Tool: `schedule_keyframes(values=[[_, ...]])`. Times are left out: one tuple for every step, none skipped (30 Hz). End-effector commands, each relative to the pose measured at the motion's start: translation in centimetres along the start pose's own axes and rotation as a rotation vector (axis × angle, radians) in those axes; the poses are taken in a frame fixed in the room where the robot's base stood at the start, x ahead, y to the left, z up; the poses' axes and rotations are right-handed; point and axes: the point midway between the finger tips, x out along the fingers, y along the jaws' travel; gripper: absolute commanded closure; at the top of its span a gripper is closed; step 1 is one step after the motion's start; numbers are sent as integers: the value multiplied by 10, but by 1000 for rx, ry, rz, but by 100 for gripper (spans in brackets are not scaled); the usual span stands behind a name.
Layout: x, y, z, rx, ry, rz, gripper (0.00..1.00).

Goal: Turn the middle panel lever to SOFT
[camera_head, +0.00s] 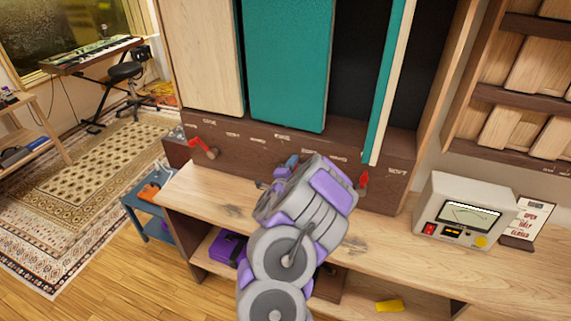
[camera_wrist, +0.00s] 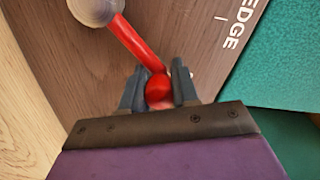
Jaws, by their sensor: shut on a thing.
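The middle lever is a red rod (camera_wrist: 137,42) with a round red knob, running from a pale grey round hub (camera_wrist: 95,8) at the top left of the wrist view. My gripper (camera_wrist: 158,90) has its two dark fingers on either side of the knob, shut on it. In the head view my gripper (camera_head: 277,173) is at the middle of the dark wooden lever board (camera_head: 232,145), and my arm hides the middle lever there. The label SOFT (camera_head: 398,171) shows at the board's right end. Letters reading EDGE (camera_wrist: 228,30) show beside the lever in the wrist view.
Another red lever (camera_head: 203,148) is at the board's left, and a red lever (camera_head: 363,182) at its right. Teal panels (camera_head: 288,65) stand above the board. A meter box (camera_head: 464,210) stands on the wooden bench (camera_head: 385,235) at the right.

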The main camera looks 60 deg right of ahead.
Motion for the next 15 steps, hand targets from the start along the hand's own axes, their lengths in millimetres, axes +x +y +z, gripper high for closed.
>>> schedule_keyframes(values=[[-2, 3, 3, 12, -16, 1, 100], [-2, 4, 2, 18, -15, 1, 100], [-2, 4, 1, 25, -15, 0, 100], [-2, 5, 0, 29, -16, 0, 100], [-2, 5, -1, 33, -16, -1, 100], [-2, 5, -2, 38, -16, -1, 100], [-2, 5, -2, 41, -16, -2, 100], [-2, 5, -2, 43, -16, -2, 100], [-2, 5, -3, 45, -16, -2, 100], [-2, 6, -3, 46, -16, -2, 100], [-2, 6, -3, 47, -16, -2, 100], [-2, 6, -3, 47, -16, -2, 100], [-2, 6, -3, 47, -16, -2, 100], [-2, 5, -3, 47, -16, -2, 100], [-2, 6, -3, 47, -16, -2, 100]])
